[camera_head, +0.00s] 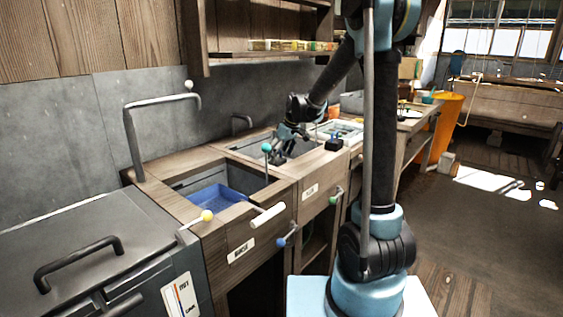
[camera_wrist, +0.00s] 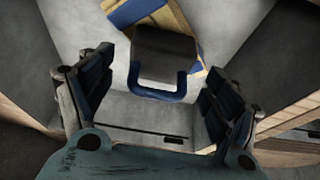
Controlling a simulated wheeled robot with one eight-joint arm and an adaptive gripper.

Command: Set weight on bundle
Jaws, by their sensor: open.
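The weight (camera_wrist: 165,50) is a dark grey block with a blue U-shaped handle, seen in the wrist view between and beyond my fingers. The bundle (camera_wrist: 130,14) shows blue and yellow behind the weight, lying at a slant; the weight covers its middle and appears to sit on it. My gripper (camera_wrist: 160,66) is open, with one finger on each side of the weight and a gap to both. In the head view my gripper (camera_head: 278,157) reaches down into the worktop's middle opening. There the weight and bundle are hidden by the arm and the opening's edge.
Wooden walls edge the opening. A blue basin (camera_head: 218,196) lies in the nearer opening. A teal-knobbed rod (camera_head: 266,148) stands close to my gripper. A small dark blue object (camera_head: 333,144) sits on the front edge. A grey lidded box (camera_head: 95,258) stands front left.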

